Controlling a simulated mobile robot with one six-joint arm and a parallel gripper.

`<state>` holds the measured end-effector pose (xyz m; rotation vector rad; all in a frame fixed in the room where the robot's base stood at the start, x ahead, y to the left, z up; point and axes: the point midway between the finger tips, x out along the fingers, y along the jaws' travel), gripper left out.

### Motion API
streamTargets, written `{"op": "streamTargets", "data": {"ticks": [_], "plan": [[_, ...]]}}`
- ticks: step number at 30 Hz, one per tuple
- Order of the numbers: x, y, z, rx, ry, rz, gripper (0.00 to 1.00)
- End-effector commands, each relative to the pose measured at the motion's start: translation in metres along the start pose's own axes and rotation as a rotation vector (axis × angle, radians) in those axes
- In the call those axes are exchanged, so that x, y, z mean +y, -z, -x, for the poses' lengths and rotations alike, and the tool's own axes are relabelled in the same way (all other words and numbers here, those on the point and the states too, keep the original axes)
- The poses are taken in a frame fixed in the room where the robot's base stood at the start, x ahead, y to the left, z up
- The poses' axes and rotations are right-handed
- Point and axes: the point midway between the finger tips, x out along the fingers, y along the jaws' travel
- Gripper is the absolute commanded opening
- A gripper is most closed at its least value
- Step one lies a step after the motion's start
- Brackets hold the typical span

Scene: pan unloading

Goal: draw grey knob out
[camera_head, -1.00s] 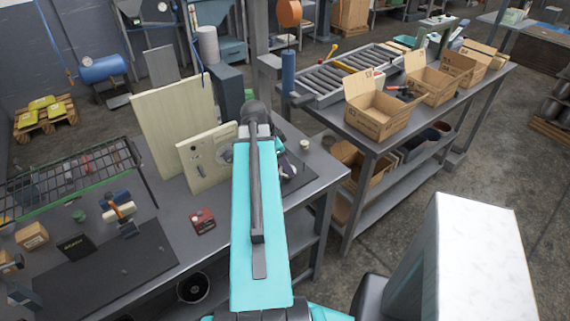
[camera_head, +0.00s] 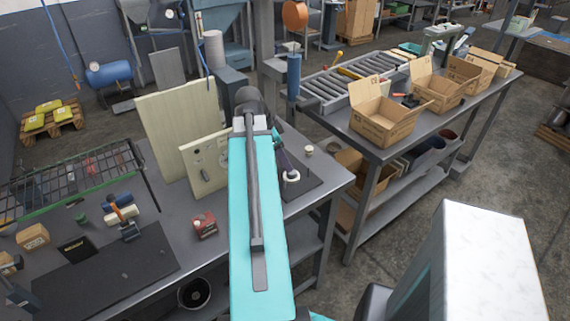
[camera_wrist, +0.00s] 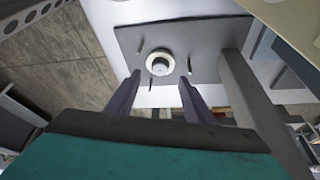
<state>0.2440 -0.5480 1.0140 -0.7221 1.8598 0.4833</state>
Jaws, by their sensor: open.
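A pale upright panel (camera_head: 199,182) stands on the bench left of my arm, with small dark fittings on its face. Part of it is hidden behind my arm, and I cannot tell which fitting is the grey knob. My gripper (camera_wrist: 160,78) is open, its two purple fingers apart with nothing between them. Beyond the fingertips in the wrist view, a round cream ring with a dark centre (camera_wrist: 160,62) sits on a grey plate (camera_wrist: 205,42) among several short pegs. In the head view the fingers show right of my arm, close to a pale ring (camera_head: 291,176).
A taller pale board (camera_head: 175,115) stands behind the panel. A small red box (camera_head: 204,225) and a dark mat (camera_head: 100,278) lie on the bench. A green-edged wire rack (camera_head: 70,185) is at the left. Open cartons (camera_head: 385,125) stand on the right bench.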

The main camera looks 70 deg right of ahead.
Motion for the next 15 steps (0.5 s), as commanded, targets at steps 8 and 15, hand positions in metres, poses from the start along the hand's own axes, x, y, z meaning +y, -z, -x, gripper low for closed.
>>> {"op": "streamTargets", "data": {"ticks": [8,15], "plan": [[-0.001,0.0,0.024,0.001,0.002,-0.001,0.47],[-0.001,0.001,0.046,0.0,0.002,-0.001,0.47]]}}
